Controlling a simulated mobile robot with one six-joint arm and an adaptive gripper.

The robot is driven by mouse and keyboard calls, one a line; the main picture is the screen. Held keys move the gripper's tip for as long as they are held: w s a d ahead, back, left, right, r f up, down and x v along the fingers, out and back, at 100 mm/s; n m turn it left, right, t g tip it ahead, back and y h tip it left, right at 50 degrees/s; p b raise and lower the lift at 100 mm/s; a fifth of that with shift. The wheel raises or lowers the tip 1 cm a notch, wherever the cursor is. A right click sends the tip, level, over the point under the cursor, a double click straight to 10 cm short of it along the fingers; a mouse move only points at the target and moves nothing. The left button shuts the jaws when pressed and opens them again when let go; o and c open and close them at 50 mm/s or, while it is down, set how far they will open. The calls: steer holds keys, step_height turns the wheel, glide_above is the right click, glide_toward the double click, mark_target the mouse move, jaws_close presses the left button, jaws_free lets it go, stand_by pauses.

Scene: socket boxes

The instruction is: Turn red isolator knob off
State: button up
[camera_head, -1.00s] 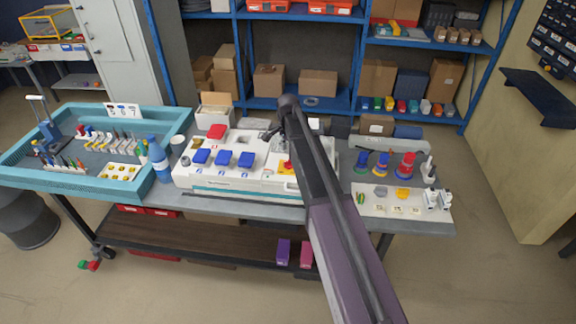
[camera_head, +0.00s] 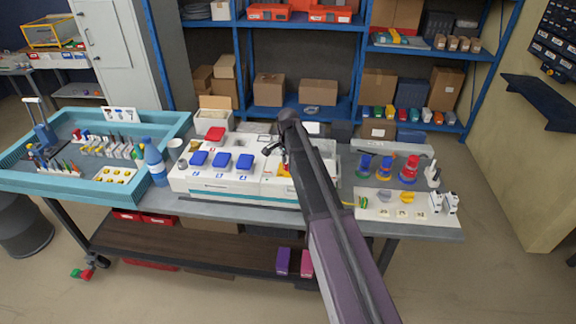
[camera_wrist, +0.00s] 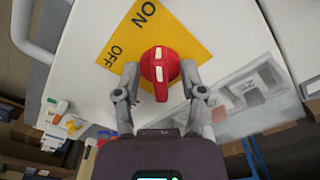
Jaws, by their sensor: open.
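The red isolator knob (camera_wrist: 160,70) sits on a yellow plate (camera_wrist: 185,38) marked ON and OFF in the wrist view. Its grip bar points down in that picture, with a white mark on it. My gripper (camera_wrist: 160,98) is open, with one finger on each side of the knob's lower part. I cannot tell whether the fingers touch it. In the head view, my arm hides most of the knob; the yellow plate (camera_head: 284,170) shows at its left edge, on the white socket box panel (camera_head: 240,187).
Blue socket covers (camera_head: 222,160) and a red one (camera_head: 215,134) stand on the panel's left part. A teal tray (camera_head: 100,190) is at the left. Blue and red plugs (camera_head: 409,169) stand on the table's right.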

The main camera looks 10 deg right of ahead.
steer(key=shift+c, duration=0.2)
jaws_close()
steer(key=shift+n, duration=0.4)
steer(key=n, duration=0.3)
steer(key=shift+s, duration=0.1)
steer(key=n, duration=0.4)
steer(key=shift+d+n, duration=0.15)
steer(key=shift+n, duration=0.25)
steer(key=n, duration=0.4)
steer(key=shift+s+d, duration=0.1)
steer(key=shift+d, duration=0.05)
steer(key=n, duration=0.5)
steer(key=shift+d, duration=0.15)
steer(key=shift+n, duration=0.3)
